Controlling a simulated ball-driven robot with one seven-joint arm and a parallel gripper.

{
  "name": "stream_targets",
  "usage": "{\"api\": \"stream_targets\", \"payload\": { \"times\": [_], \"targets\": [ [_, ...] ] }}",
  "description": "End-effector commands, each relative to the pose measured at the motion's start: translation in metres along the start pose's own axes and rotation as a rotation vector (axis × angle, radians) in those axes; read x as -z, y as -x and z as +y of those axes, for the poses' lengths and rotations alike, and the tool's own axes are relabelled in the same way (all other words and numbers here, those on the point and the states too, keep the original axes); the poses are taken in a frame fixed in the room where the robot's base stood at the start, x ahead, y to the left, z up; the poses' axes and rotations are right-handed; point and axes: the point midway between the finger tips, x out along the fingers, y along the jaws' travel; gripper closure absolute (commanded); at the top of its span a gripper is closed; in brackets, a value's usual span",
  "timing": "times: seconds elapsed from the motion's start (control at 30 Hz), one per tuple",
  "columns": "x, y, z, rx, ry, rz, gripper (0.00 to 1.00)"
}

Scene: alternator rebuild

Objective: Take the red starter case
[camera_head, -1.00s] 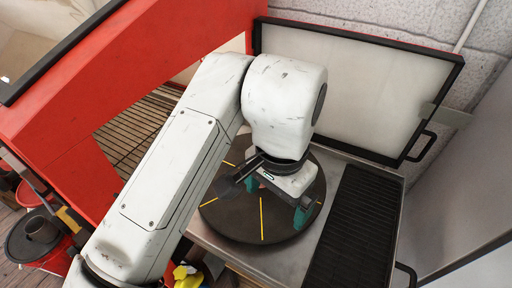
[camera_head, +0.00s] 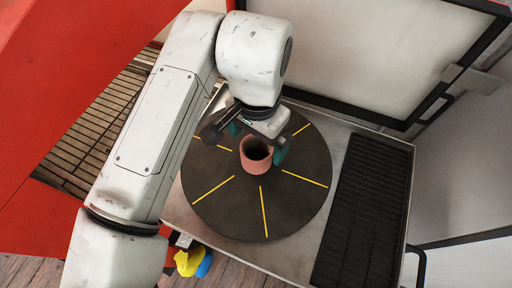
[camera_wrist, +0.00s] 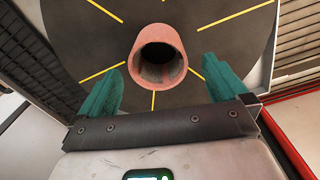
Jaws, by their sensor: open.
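The red starter case (camera_head: 256,165) is a short, hollow, dull red cylinder. It stands upright with its open end up, near the middle of a dark round turntable (camera_head: 230,215) with yellow radial lines. In the wrist view the case (camera_wrist: 158,80) shows its dark bore, just beyond my fingertips and centred between them. My gripper (camera_head: 257,146) is open and empty, with its teal fingers apart above the case. The gap between the fingers (camera_wrist: 161,82) also shows in the wrist view. The gripper body hides part of the turntable in the head view.
The turntable rests on a metal bench (camera_head: 335,150) with a black ribbed mat (camera_head: 365,215) at right. A framed white panel (camera_head: 370,50) stands open behind. A red cabinet wall (camera_head: 70,100) is at left. Yellow and blue items (camera_head: 190,262) lie below the bench's front.

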Motion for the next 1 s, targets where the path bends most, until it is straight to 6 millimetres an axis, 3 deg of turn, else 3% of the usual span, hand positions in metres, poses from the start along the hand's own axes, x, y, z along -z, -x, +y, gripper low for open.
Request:
{"api": "stream_targets", "payload": {
  "times": [0.4,0.7,1.0],
  "targets": [
    [0.001,-0.047,0.000,-0.001,0.002,-0.002,0.00],
    [0.001,-0.054,0.000,0.000,0.001,0.000,0.00],
    [0.001,-0.054,0.000,0.000,0.001,-0.001,0.27]
  ]
}}
